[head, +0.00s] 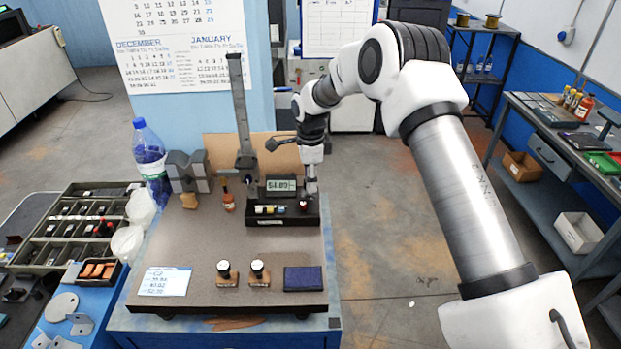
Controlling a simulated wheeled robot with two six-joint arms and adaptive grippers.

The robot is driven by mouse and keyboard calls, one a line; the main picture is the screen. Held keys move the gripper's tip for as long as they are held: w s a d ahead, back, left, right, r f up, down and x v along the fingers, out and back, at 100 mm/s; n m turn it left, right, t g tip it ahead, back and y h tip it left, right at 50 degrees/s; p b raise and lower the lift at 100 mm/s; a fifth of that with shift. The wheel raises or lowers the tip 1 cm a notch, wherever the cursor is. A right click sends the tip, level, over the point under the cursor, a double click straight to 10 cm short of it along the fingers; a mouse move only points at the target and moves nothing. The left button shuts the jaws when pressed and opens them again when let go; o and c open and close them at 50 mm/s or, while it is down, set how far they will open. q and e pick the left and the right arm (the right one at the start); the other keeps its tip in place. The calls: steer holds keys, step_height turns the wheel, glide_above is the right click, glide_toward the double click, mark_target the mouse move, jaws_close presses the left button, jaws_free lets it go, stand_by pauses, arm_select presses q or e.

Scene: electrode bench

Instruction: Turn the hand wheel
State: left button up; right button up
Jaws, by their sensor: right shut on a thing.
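The height gauge stands on the dark plate, with a tall grey column (240,108), a small display (281,184) and a black base box (262,221) bearing coloured buttons. My right gripper (309,192) reaches down from above to the right end of this box, just right of the display. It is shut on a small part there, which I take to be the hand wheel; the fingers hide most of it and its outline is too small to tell. A bit of red shows just below the fingers. My left gripper is not in view.
A water bottle (148,150) and parts trays (75,225) are at left.

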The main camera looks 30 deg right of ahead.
steer(key=shift+s+f+m, duration=0.15)
steer(key=shift+f+m, duration=0.1)
steer(key=shift+m, duration=0.15)
steer(key=o, duration=1.2)
steer(key=shift+c, duration=0.2)
steer(key=shift+w, duration=0.2)
steer(key=shift+r, duration=0.1)
step_height(320, 180, up, 12)
